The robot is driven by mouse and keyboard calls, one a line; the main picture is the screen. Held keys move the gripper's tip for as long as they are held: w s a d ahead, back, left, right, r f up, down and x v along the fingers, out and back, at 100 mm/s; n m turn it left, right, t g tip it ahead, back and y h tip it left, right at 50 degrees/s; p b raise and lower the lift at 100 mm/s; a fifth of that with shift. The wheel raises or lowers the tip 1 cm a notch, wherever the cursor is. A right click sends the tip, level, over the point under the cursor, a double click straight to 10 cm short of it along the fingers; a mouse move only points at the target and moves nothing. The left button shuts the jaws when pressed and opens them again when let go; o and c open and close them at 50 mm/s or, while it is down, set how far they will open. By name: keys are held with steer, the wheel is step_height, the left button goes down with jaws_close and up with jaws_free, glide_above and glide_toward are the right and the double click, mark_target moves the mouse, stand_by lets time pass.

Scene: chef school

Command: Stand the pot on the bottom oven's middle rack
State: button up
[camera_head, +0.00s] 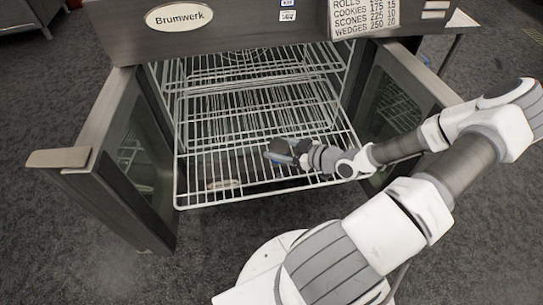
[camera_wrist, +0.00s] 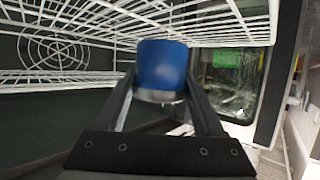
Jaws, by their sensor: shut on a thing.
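A blue pot (camera_wrist: 161,68) with a pale lower rim is between the two fingers of my gripper (camera_wrist: 160,88) in the wrist view. My gripper is shut on it. The bottom oven stands open with several white wire racks; the pulled-out front rack (camera_head: 205,196) is lowest in the picture. In the wrist view a wire rack (camera_wrist: 215,22) lies above the pot. Whether the pot touches a rack cannot be told.
The left oven door (camera_head: 130,150) and right oven door (camera_head: 395,95) stand open on both sides, and my arm passes over the right one. A round fan grille (camera_wrist: 55,47) shows on the oven wall. A pale item (camera_head: 222,184) shows through the front rack. Grey floor lies around.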

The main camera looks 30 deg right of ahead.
mark_target(272, 146)
steer(key=w+f, duration=0.1)
steer(key=w, duration=0.2)
steer(key=shift+a+f+b, duration=0.3)
steer(key=shift+a+f, duration=0.1)
steer(key=shift+f+b, duration=0.7)
steer(key=shift+f, duration=1.25)
steer(key=shift+f, duration=0.15)
steer(key=o, duration=1.5)
